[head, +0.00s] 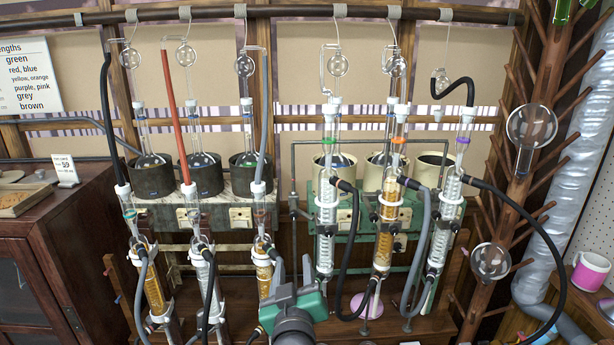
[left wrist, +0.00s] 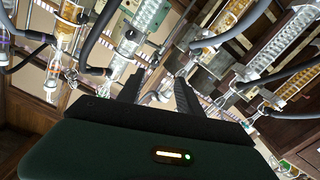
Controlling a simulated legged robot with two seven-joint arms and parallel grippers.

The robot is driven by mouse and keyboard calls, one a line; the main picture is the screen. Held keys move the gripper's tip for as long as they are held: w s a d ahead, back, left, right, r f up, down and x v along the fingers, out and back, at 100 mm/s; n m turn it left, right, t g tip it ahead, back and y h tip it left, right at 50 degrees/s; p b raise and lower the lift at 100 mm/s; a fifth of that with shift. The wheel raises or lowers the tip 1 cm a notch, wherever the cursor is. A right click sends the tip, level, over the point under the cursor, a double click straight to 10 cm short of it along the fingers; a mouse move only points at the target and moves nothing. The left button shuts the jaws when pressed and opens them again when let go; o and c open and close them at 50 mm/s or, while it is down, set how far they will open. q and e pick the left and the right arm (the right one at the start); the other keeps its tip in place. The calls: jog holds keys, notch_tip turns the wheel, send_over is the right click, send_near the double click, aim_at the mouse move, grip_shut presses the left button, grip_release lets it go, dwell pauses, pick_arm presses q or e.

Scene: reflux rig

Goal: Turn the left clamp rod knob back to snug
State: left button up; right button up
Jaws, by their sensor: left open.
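My left gripper (head: 293,272) is at the bottom centre of the head view, in front of the gap between the two groups of glassware. Its two dark fingers also show in the left wrist view (left wrist: 160,88), apart with nothing held between them. Beyond them are glass condensers (left wrist: 150,15), hoses and metal clamp parts. In the head view the left group has a left amber condenser (head: 153,290), a clear middle one (head: 205,270) and a right amber one (head: 263,270). The clamp rod knob is too small or hidden to pick out. My right gripper is not in view.
Right of the gripper, a black hose (head: 347,260) and a grey hose (head: 418,250) hang before the right condensers. A wooden peg rack (head: 520,190) holds flasks at right. A wooden cabinet (head: 50,250) stands at left. The glassware is closely spaced.

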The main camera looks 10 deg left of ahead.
pick_arm(q)
notch_tip(320, 180, up, 2)
jog(key=r+m, duration=0.1)
jog(key=p, duration=0.2)
send_near(295, 217)
jog(key=w+a, duration=0.2)
jog(key=w+p, duration=0.1)
jog(key=w, duration=0.5)
jog(key=shift+r, duration=0.1)
jog(key=shift+w, duration=0.4)
jog(key=shift+a, duration=0.7)
jog(key=c, duration=0.7)
jog(key=shift+d, duration=0.2)
jog(key=shift+c, duration=1.1)
jog(key=shift+d, duration=0.25)
grip_shut()
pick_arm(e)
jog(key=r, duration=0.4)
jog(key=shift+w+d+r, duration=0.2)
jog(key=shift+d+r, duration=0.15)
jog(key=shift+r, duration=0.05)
